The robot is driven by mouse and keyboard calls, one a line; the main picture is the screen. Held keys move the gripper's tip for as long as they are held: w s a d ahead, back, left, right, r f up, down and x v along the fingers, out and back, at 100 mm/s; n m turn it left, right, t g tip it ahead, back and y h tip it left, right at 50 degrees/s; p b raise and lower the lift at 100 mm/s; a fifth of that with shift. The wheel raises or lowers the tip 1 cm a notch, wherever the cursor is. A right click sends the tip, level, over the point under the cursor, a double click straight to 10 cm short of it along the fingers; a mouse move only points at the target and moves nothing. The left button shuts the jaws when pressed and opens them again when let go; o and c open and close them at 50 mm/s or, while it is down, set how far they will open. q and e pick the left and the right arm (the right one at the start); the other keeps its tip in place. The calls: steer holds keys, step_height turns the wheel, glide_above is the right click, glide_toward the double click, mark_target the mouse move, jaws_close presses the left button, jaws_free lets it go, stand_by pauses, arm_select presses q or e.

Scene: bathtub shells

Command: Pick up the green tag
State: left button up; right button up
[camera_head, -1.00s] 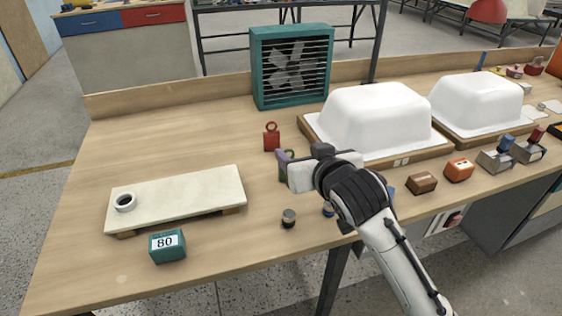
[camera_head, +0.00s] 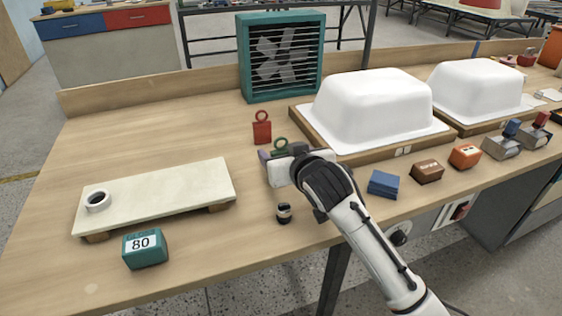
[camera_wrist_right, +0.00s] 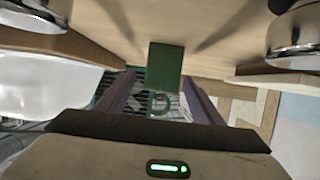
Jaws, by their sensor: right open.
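The green tag shows only its ring top (camera_head: 281,145) in the head view, just behind my right gripper, which hides its body. In the right wrist view the green tag (camera_wrist_right: 166,68) is a dark green plate with its ring toward the gripper. My right gripper (camera_head: 266,157) is open over the table. In the right wrist view its purple fingers (camera_wrist_right: 160,90) stand apart on either side of the ring, with gaps visible; I cannot tell whether the tag is within their depth. My left gripper is not in view.
A red tag (camera_head: 262,129) stands just behind the green one. A white tub shell (camera_head: 370,110) on a wooden base is close on the right. A dark small cylinder (camera_head: 284,213) and a blue block (camera_head: 383,184) are in front. A pale board (camera_head: 160,196) lies left.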

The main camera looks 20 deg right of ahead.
mark_target(276, 153)
steer(key=w+f, duration=0.1)
steer(key=w, duration=0.1)
steer(key=w+f, duration=0.1)
steer(key=shift+w+a+f+b, duration=0.15)
steer(key=shift+w+f+b, duration=0.2)
steer(key=shift+w+f, duration=0.05)
steer(key=c, duration=1.1)
